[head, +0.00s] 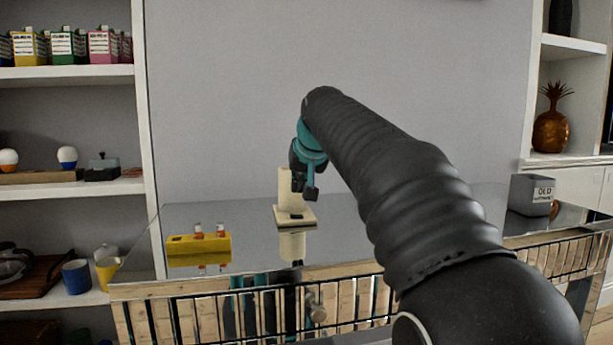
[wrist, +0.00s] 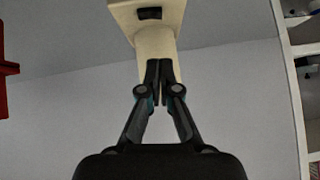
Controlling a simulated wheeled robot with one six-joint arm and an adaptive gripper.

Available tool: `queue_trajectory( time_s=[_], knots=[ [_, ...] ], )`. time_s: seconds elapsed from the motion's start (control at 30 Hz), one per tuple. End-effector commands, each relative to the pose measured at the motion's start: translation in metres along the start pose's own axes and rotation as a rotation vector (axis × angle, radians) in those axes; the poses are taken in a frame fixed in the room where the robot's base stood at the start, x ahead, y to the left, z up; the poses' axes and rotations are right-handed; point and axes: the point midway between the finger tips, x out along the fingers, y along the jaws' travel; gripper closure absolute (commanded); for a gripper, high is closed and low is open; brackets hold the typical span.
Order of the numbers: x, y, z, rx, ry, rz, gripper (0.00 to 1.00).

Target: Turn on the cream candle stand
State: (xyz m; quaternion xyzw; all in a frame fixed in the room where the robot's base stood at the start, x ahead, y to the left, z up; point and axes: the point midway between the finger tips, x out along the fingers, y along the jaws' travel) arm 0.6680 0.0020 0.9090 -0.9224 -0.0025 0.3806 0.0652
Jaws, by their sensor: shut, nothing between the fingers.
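The cream candle stand (head: 284,185) stands upright on the mirrored table. Its flat base (head: 308,220) has a small dark patch on top. My gripper (head: 311,195) is in front of the stand's upright part and above its base, hiding some of it. In the wrist view the stand (wrist: 153,45) appears inverted, with its base and dark patch (wrist: 149,13) at the top edge. My gripper's fingertips (wrist: 165,66) are together with nothing between them, and overlap the stand's upright part. I cannot tell whether they touch it.
The mirrored table (head: 250,222) also bears a yellow block (head: 185,244) with small red and white pieces on the left and a grey box (head: 531,196) on the right. Shelves (head: 75,187) stand at the left. A grey wall rises behind the table.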

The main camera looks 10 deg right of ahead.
Motion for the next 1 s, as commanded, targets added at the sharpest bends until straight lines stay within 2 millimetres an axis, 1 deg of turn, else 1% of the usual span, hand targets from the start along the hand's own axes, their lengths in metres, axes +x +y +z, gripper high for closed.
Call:
queue_trajectory(
  time_s=[0.03,0.13,0.2,0.4,0.57,0.87,0.93,1.0],
  knots=[
    [0.012,0.000,0.001,0.000,-0.003,0.000,1.00],
    [0.030,0.000,0.001,0.000,-0.002,0.000,1.00],
    [0.038,0.000,0.011,-0.001,-0.003,0.000,1.00],
    [0.051,0.000,0.025,-0.001,0.000,0.000,1.00],
    [0.055,0.000,0.028,0.000,0.000,0.000,1.00],
    [0.055,0.000,0.028,0.000,0.000,0.000,1.00],
    [0.055,0.003,0.028,-0.001,0.000,0.007,1.00],
    [0.056,0.011,0.029,-0.004,0.001,0.028,1.00]
  ],
)
